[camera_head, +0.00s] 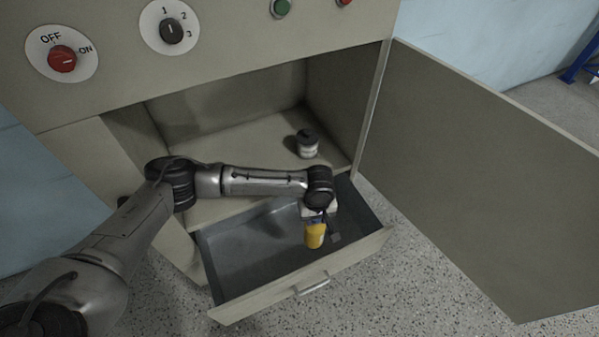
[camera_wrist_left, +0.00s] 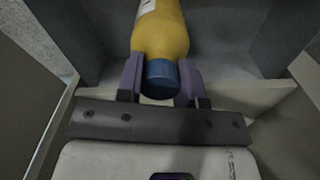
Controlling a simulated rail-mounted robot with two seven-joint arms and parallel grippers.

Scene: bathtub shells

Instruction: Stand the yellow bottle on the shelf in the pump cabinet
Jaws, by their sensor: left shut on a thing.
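The yellow bottle (camera_head: 314,237) with a blue cap shows at my left gripper (camera_head: 325,228), over the right part of the open drawer (camera_head: 237,262). In the left wrist view the yellow bottle (camera_wrist_left: 160,30) lies between the two fingers of the left gripper (camera_wrist_left: 160,80), which are shut on it near its blue cap. I cannot tell whether the bottle touches the drawer floor. The shelf (camera_head: 255,147) is inside the open pump cabinet (camera_head: 225,72), above and behind the drawer. My right gripper is not in view.
A dark-lidded white jar (camera_head: 307,144) stands on the right part of the shelf. The cabinet door (camera_head: 470,170) is swung open to the right. The shelf left of the jar is clear where visible. The drawer's front has a handle (camera_head: 312,284).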

